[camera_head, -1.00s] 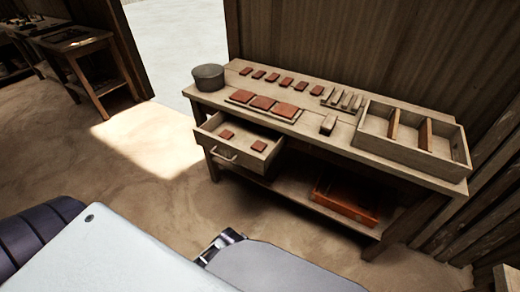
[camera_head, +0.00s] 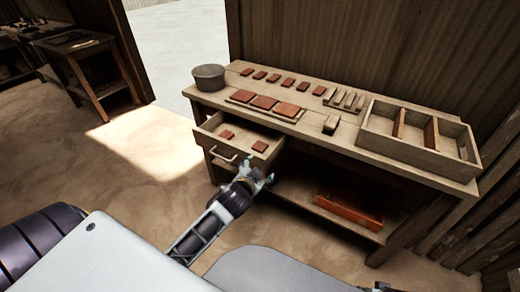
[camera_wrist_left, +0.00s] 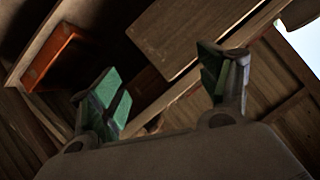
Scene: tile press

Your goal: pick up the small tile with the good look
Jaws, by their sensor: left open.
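Several small red-brown tiles (camera_head: 288,83) lie in a row at the back of the workbench. Two more small tiles lie in the open drawer, one at the left (camera_head: 227,134) and one at the right (camera_head: 259,146). Their surfaces are too small to judge which looks good. My left gripper (camera_head: 263,178) is open and empty, in front of and below the drawer's right front corner, apart from the tiles. In the left wrist view its green-padded fingers (camera_wrist_left: 165,85) are spread, with wooden bench parts beyond and no tile between them. My right gripper does not show.
Three larger tiles (camera_head: 264,102) lie on a board at the bench front. A grey pot (camera_head: 209,77), wooden blocks (camera_head: 331,124) and a divided wooden tray (camera_head: 402,148) stand on the bench. The drawer (camera_head: 236,158) juts out. An orange-red crate (camera_head: 350,204) sits on the lower shelf.

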